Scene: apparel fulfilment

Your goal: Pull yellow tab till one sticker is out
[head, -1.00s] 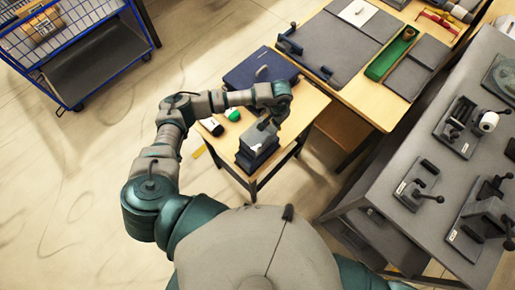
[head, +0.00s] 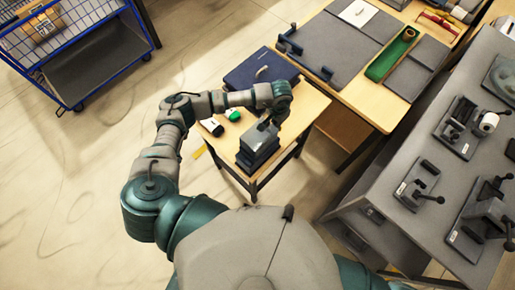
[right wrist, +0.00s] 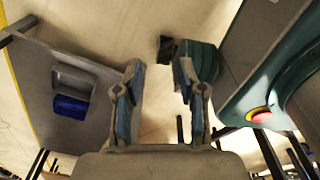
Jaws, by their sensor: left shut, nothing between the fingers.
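My left gripper (head: 268,123) is shut and empty, low over the stack of dark boxes (head: 257,155) on the small wooden table. I cannot tell whether it touches the top box. A stand with a white roll (head: 488,122) is on the grey bench at the right, possibly the sticker dispenser. No yellow tab can be made out on it. My right gripper (right wrist: 160,75) is open in the right wrist view, with nothing between its fingers. It is not seen in the head view.
Other fixtures with levers stand on the grey bench (head: 385,175). A blue wire cart (head: 75,45) stands at upper left. Open floor lies left.

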